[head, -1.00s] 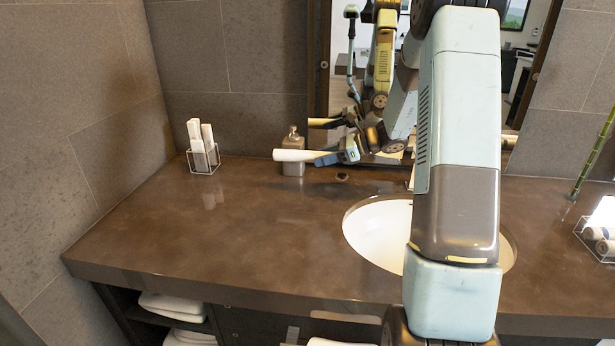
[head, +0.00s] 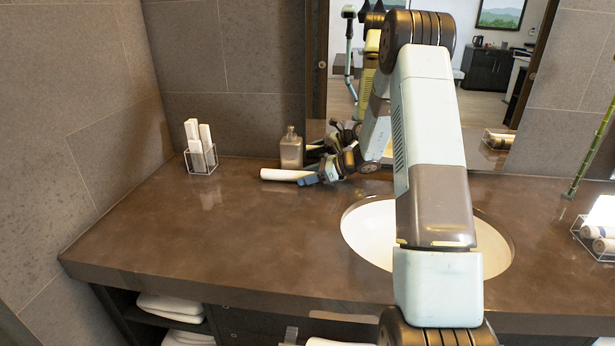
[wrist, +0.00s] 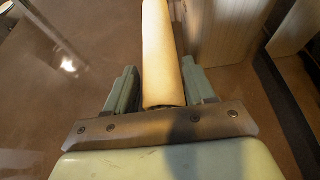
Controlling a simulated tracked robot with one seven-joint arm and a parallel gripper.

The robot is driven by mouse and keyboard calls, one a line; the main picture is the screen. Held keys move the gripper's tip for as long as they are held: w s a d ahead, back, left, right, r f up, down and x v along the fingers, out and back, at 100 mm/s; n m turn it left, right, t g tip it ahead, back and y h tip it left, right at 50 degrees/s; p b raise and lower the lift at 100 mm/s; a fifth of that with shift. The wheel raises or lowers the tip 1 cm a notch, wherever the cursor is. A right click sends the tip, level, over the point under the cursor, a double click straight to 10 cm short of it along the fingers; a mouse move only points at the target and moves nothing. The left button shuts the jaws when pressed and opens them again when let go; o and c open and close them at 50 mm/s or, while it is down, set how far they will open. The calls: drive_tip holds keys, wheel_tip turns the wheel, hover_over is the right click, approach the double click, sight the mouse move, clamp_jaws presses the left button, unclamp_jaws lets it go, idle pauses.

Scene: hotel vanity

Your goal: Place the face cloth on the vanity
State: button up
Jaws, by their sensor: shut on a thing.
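The face cloth (head: 285,174) is a white roll that sticks out to the left from my gripper (head: 318,176). It lies low over the back of the brown vanity top (head: 200,240), in front of the soap dispenser. I cannot tell whether it touches the surface. In the wrist view the rolled cloth (wrist: 160,50) sits between the two fingers of my gripper (wrist: 160,88), which are shut on it.
A soap dispenser (head: 291,150) stands just behind the cloth. A clear holder with white items (head: 201,150) is at the back left. The sink (head: 369,230) is to the right, partly behind my arm. The left and front vanity top is clear. Towels (head: 170,306) lie on the shelf below.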

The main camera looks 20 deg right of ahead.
drive_tip(key=o, duration=0.8)
drive_tip(key=shift+o, duration=0.2)
